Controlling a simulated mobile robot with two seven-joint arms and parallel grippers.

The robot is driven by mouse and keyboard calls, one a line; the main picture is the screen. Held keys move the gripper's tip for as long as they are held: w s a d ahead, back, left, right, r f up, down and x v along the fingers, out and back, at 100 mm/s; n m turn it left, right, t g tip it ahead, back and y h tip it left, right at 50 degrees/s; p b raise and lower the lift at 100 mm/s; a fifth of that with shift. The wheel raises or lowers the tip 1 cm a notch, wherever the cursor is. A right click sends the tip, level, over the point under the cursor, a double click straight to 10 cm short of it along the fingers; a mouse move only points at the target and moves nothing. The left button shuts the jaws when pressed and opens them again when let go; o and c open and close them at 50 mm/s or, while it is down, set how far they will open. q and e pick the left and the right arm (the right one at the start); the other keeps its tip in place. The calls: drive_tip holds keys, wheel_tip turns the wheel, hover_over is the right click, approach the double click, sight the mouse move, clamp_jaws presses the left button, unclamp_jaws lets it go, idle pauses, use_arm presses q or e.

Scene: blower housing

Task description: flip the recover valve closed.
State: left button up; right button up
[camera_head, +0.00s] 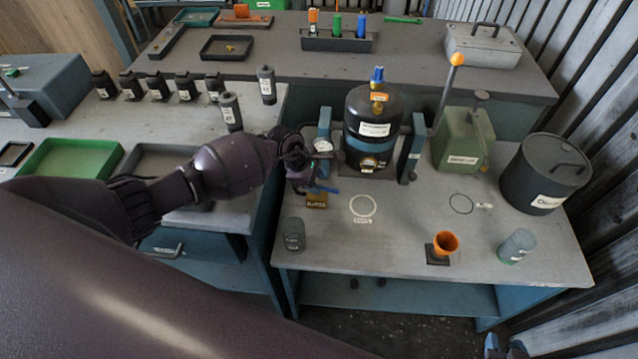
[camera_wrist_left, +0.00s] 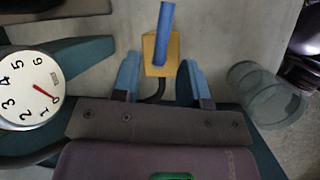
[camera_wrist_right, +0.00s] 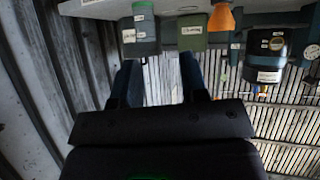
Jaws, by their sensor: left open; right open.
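The valve is a small brass block (camera_wrist_left: 152,55) with a blue lever (camera_wrist_left: 166,32) in the left wrist view. The lever runs up the picture from the block, slightly tilted. In the head view the labelled block (camera_head: 317,201) sits at the table's left side, with the blue lever (camera_head: 326,189) pointing right. My left gripper (camera_wrist_left: 158,78) is open, its fingers on either side of the near end of the block; contact cannot be told. In the head view it is partly hidden by its wrist (camera_head: 298,178). My right gripper (camera_wrist_right: 160,78) is open and empty, away from the valve.
A round dial gauge (camera_wrist_left: 28,88) stands close beside my left gripper. A clear jar (camera_head: 293,234) is on the other side. The black tank (camera_head: 372,125) stands behind. An orange funnel (camera_head: 446,242), green can (camera_head: 463,140) and dark drum (camera_head: 545,172) are to the right.

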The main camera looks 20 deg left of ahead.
use_arm(q)
drive_tip(key=shift+x, duration=1)
use_arm(e)
drive_tip(key=shift+w+r, duration=0.2)
drive_tip(key=shift+w, duration=0.15)
use_arm(q)
drive_tip(key=shift+c, duration=0.3)
use_arm(e)
drive_tip(key=shift+s, duration=0.1)
use_arm(q)
clamp_jaws()
use_arm(e)
drive_tip(key=shift+s+d+f, duration=0.1)
drive_tip(key=shift+s+f, duration=0.2)
drive_tip(key=shift+s, duration=0.15)
use_arm(q)
drive_tip(key=shift+r+n, duration=0.1)
drive_tip(key=shift+n, duration=0.2)
use_arm(e)
drive_tip(key=shift+r, duration=0.1)
use_arm(q)
drive_tip(key=shift+n+p, duration=0.4)
drive_tip(key=shift+n, duration=0.1)
drive_tip(key=shift+w+n+t+y, duration=0.15)
drive_tip(key=shift+n+t+y, duration=0.25)
drive_tip(key=shift+n, duration=0.1)
use_arm(e)
drive_tip(key=shift+w+r, duration=0.5)
drive_tip(key=shift+r, duration=0.25)
